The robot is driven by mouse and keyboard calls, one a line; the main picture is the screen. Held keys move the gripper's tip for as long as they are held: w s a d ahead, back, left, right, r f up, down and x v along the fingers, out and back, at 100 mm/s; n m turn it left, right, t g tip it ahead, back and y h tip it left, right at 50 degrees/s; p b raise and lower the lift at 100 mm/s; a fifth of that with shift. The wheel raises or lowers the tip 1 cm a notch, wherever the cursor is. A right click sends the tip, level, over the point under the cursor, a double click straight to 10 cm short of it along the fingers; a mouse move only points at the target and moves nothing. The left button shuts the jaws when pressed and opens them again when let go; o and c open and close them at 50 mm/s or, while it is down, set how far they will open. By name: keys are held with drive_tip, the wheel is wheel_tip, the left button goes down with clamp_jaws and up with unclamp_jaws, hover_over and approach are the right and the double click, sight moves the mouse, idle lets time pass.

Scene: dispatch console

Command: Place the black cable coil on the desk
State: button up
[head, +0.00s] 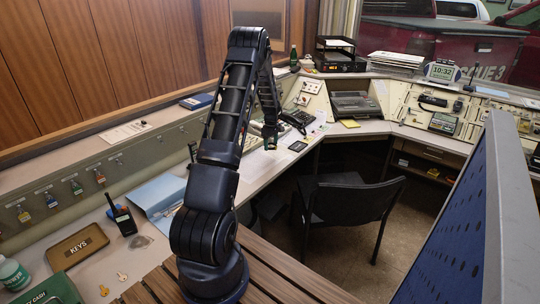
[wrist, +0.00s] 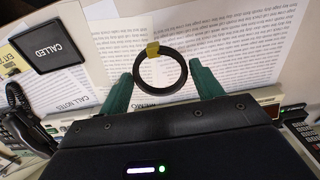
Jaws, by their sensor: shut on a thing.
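The black cable coil (wrist: 183,78) is a ring with a yellow tag at its top edge. In the wrist view it lies between the green fingertips of my gripper (wrist: 161,82), which is shut on it. Printed paper sheets (wrist: 235,50) on the desk show behind and through the ring. In the head view my gripper (head: 270,138) points down over the desk (head: 258,165), near its inner edge. The coil is too small there to make out clearly. I cannot tell whether the coil touches the papers.
A black pad marked CALLED (wrist: 48,43) and a phone handset (wrist: 20,105) are at left in the wrist view. In the head view a desk phone (head: 297,119) stands near my gripper. A black chair (head: 350,200) stands below the desk, and a blue partition (head: 470,220) is at right.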

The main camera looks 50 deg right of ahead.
sight(271, 158)
drive_tip(key=shift+f, duration=3.35)
drive_tip(key=shift+f, duration=0.1)
drive_tip(key=o, duration=1)
